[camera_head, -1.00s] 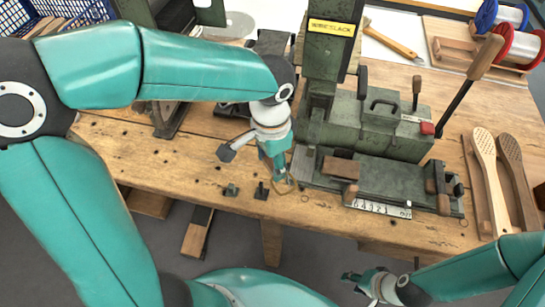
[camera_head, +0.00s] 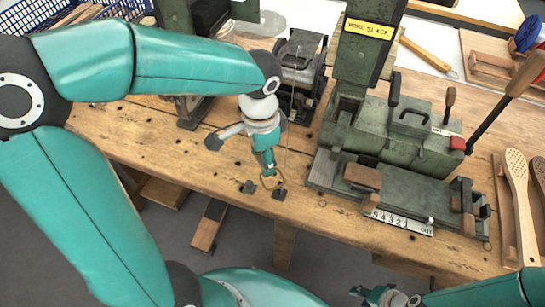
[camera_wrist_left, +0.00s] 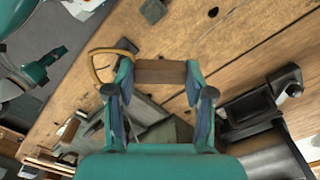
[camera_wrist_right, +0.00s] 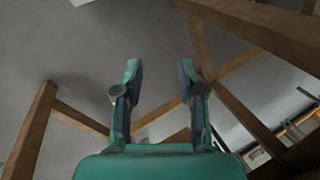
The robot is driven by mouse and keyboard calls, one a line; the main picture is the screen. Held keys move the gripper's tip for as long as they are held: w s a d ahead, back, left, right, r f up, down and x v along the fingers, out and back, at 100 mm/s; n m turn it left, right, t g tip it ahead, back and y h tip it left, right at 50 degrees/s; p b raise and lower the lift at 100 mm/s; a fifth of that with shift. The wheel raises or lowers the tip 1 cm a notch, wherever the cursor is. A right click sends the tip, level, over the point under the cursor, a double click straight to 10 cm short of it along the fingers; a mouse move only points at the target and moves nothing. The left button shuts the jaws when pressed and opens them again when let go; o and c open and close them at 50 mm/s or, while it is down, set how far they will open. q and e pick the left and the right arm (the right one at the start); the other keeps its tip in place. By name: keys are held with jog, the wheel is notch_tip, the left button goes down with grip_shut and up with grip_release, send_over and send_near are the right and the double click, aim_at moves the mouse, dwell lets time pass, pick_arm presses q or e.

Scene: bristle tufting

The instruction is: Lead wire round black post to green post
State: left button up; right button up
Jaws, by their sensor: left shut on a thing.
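My left gripper (camera_head: 268,174) is shut on a brown wooden grip (camera_wrist_left: 160,72), low over the bench's front edge. A brass-coloured wire loop (camera_wrist_left: 93,62) lies beside the grip; it also shows under the gripper in the head view (camera_head: 272,184). The black post (camera_head: 279,193) stands just right of the gripper, close to the loop; I cannot tell whether they touch. The green post (camera_head: 249,187) stands to the left, apart from the gripper; it shows at the top of the left wrist view (camera_wrist_left: 152,10). A thin wire (camera_head: 287,140) runs down towards the black post. My right gripper (camera_head: 367,292) is open and empty.
A green machine (camera_head: 400,140) with a "WIRE SLACK" column (camera_head: 365,35) stands right of the posts. A dark winding unit (camera_head: 300,65) stands behind. Wooden brush backs (camera_head: 517,190) lie far right. The right gripper is off the bench's front, over the grey floor.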

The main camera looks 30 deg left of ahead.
pick_arm(q)
jog(key=shift+s+a, duration=0.2)
jog(key=shift+a, duration=0.55)
jog(key=shift+a+r+p, duration=0.25)
jog(key=shift+r+p, duration=0.8)
jog(key=shift+r, duration=0.2)
jog(key=shift+s, duration=0.1)
